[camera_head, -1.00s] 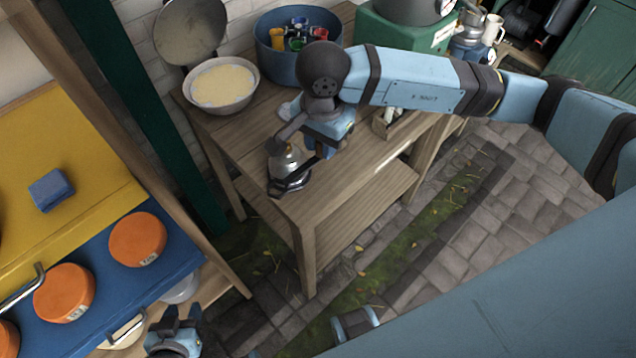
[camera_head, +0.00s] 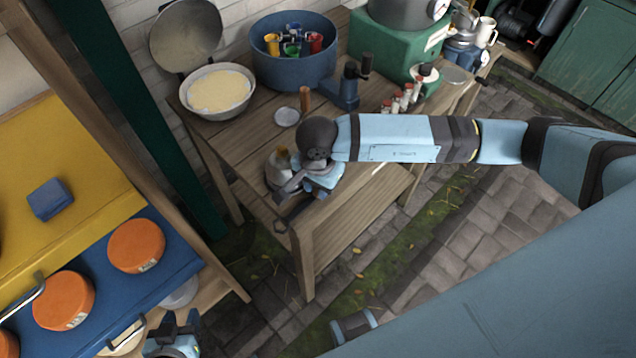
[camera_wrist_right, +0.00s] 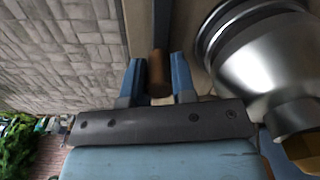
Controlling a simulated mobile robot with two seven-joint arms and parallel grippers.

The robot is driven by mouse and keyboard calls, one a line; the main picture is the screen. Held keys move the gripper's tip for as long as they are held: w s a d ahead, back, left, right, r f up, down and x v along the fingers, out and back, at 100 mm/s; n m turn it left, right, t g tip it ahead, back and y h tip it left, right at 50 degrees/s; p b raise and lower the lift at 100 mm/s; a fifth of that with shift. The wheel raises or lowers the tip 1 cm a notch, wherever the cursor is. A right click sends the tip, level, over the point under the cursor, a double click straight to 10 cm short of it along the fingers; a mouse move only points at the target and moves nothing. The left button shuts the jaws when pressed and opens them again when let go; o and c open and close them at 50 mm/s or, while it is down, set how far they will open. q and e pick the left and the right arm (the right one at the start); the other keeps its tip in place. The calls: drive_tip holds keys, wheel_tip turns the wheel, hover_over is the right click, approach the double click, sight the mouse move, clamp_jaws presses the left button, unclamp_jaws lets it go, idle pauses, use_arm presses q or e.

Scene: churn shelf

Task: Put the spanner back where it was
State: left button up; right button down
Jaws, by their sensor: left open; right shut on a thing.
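In the right wrist view a short brown grip (camera_wrist_right: 158,75) sits between the blue fingers of my right gripper (camera_wrist_right: 160,82), with a dark bar running on beyond it. I take this to be the spanner (camera_wrist_right: 162,25). In the head view a dark bar, also the spanner as far as I can tell, shows below my right gripper (camera_head: 297,205) at the table's near corner. That gripper is shut on it, and my arm hides part of it. My left gripper (camera_head: 177,327) is open and empty at the bottom left, beside the shelf.
A silver vessel with a brass fitting (camera_wrist_right: 262,62) is close to my right gripper. The wooden table (camera_head: 235,140) also bears a cream-filled bowl (camera_head: 217,90), a blue tub (camera_head: 292,72) and a blue hand-cranked device (camera_head: 347,88). Orange tins (camera_head: 136,246) stand on the shelf at left.

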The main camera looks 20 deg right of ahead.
drive_tip(key=shift+f+b, duration=0.2)
drive_tip(key=shift+b, duration=0.1)
drive_tip(key=c, duration=0.9)
unclamp_jaws()
drive_tip(key=shift+r, duration=0.1)
drive_tip(key=shift+c, duration=0.2)
wheel_tip(320, 180, up, 12)
drive_tip(key=shift+r+b, duration=0.15)
drive_tip(key=shift+b, duration=0.2)
